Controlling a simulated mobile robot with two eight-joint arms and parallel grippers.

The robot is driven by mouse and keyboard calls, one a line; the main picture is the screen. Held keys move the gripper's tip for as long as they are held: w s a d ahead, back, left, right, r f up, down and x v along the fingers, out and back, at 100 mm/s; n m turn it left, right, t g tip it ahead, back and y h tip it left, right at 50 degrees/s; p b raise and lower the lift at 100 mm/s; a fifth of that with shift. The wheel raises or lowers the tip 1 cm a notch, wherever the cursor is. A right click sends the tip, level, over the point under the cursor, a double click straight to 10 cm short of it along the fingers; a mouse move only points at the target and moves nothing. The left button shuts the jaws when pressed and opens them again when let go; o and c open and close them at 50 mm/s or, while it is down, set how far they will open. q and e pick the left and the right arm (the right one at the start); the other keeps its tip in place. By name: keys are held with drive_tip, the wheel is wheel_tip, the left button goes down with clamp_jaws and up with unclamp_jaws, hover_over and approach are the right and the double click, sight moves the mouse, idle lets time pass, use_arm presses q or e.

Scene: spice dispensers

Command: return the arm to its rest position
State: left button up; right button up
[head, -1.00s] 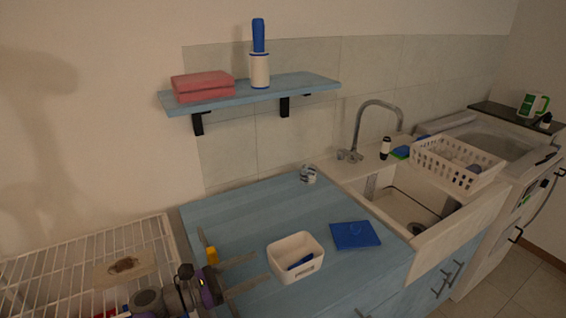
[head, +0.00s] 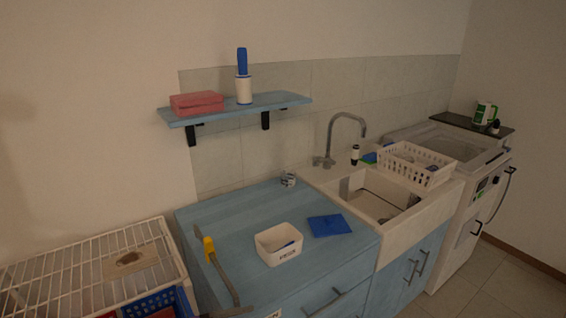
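Neither of my grippers shows in the head view now. No part of either arm can be made out with certainty.
A white wire rack (head: 60,262) with a small board (head: 131,262) is at lower left, a blue crate (head: 160,302) beneath. A shelf (head: 285,103) hangs above the counter. A sink (head: 375,208), faucet (head: 334,135) and white dish basket (head: 412,172) are at right.

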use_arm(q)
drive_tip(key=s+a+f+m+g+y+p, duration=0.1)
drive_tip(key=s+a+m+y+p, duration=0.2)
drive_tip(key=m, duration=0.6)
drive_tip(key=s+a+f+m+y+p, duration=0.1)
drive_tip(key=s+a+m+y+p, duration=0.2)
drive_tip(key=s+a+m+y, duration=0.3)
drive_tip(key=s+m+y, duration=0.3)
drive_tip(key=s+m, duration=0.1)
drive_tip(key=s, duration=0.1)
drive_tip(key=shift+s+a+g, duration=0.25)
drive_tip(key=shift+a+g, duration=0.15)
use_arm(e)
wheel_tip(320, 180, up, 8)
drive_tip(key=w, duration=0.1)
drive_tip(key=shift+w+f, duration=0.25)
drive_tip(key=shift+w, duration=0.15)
